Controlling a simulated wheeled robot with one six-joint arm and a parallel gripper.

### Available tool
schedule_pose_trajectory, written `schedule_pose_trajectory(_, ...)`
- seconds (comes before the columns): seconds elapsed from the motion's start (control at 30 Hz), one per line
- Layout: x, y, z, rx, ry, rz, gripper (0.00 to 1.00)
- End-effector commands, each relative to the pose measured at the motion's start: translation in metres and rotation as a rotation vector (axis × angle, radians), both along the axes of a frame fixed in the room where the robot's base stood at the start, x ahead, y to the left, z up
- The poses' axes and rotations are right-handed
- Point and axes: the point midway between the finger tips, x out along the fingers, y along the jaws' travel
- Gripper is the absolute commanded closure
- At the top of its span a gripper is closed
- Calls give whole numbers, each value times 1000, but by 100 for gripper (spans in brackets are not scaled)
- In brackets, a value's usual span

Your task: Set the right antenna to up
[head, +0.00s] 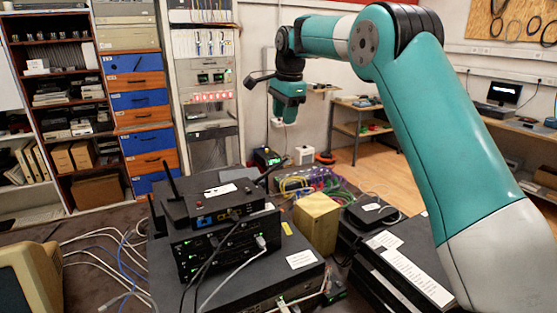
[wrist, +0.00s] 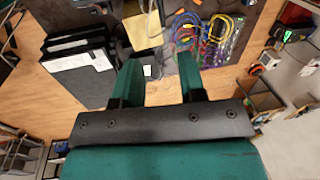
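A dark router (head: 215,203) sits on top of a stack of black network devices. Its left antenna (head: 170,180) stands nearly upright with a slight lean to the left. Its right antenna (head: 270,172) is tilted low, its tip pointing up and to the right. My gripper (head: 286,122) hangs fingers down above and behind the router, apart from it. In the wrist view, my gripper (wrist: 159,72) has two teal fingers spread apart with nothing between them. I cannot make out the antennas in the wrist view.
A yellowish box (head: 316,222) stands right of the router; it also shows in the wrist view (wrist: 143,31). Coloured cables (head: 305,181) lie behind it. Black devices (head: 405,262) lie at the right. A beige monitor (head: 30,278) and loose cables are at the left.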

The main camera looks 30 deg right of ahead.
Motion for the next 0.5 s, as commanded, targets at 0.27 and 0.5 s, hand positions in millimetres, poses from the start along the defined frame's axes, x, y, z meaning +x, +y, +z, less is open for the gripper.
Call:
schedule_pose_trajectory(0.27, 8, 0, -40, 3, 5, -12, 63)
schedule_pose_trajectory(0.5, 17, 1, -93, 1, 5, -9, 63)
